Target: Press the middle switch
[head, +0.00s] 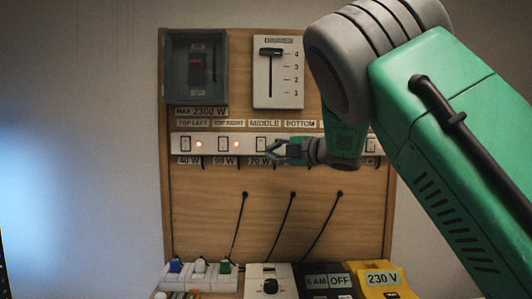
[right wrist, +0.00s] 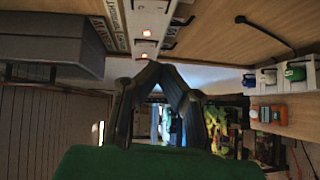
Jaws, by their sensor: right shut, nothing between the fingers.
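The middle switch (head: 261,144) sits in a white strip (head: 180,144) on a wooden board, under the label MIDDLE. My right gripper (head: 270,149) is shut and empty, its fingertips at the lower right edge of this switch. I cannot tell whether they touch it. The gripper hides the spot just right of the switch, so its lamp cannot be seen. The top left switch (head: 186,144) and top right switch (head: 224,144) each have a lit lamp beside them. In the right wrist view the shut fingertips (right wrist: 161,68) are close to the strip (right wrist: 149,20). My left gripper is not in view.
Below hang several dark cables (head: 286,222). At the bottom are plugs (head: 199,266), a white knob unit (head: 268,283), a dark timer (head: 325,282) and a yellow 230 V box (head: 383,280).

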